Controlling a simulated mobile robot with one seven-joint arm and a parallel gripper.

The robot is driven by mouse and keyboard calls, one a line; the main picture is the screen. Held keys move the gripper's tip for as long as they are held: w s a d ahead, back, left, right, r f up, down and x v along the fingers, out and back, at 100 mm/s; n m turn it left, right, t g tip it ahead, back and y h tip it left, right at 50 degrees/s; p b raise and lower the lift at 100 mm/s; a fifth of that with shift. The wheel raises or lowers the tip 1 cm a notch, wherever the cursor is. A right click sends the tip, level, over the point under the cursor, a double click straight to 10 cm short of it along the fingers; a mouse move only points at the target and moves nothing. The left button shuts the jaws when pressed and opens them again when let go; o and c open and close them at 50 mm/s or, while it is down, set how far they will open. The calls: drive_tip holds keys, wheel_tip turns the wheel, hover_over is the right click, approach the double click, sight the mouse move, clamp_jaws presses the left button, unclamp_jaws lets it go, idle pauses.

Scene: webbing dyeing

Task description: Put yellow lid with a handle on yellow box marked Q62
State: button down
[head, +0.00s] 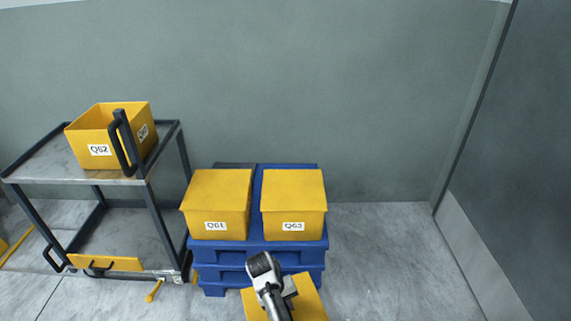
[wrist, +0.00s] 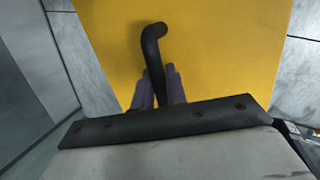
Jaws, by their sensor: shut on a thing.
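The yellow box marked Q62 (head: 98,150) stands open at the top on the cart at the left in the head view. The yellow lid (head: 312,297) is at the bottom centre of the head view, partly behind my arm and cut by the frame edge. In the wrist view the lid (wrist: 225,50) fills most of the picture, with its dark bent handle (wrist: 153,45) rising from it. My gripper (wrist: 158,88) is shut on this handle, one finger on each side. The lid is well to the right of box Q62 and apart from it.
The grey-topped cart (head: 48,165) has a dark upright handle (head: 122,140) in front of box Q62. Boxes Q61 (head: 222,190) and Q63 (head: 293,190), with yellow tops, stand on blue stacked pallets (head: 255,258). Floor at the right is clear; walls stand behind and right.

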drive_tip(key=m, duration=0.1)
drive_tip(key=s+f+m+g, duration=0.1)
drive_tip(key=shift+f+m, duration=0.2)
drive_tip(key=shift+m, duration=0.1)
drive_tip(key=shift+a, duration=0.15)
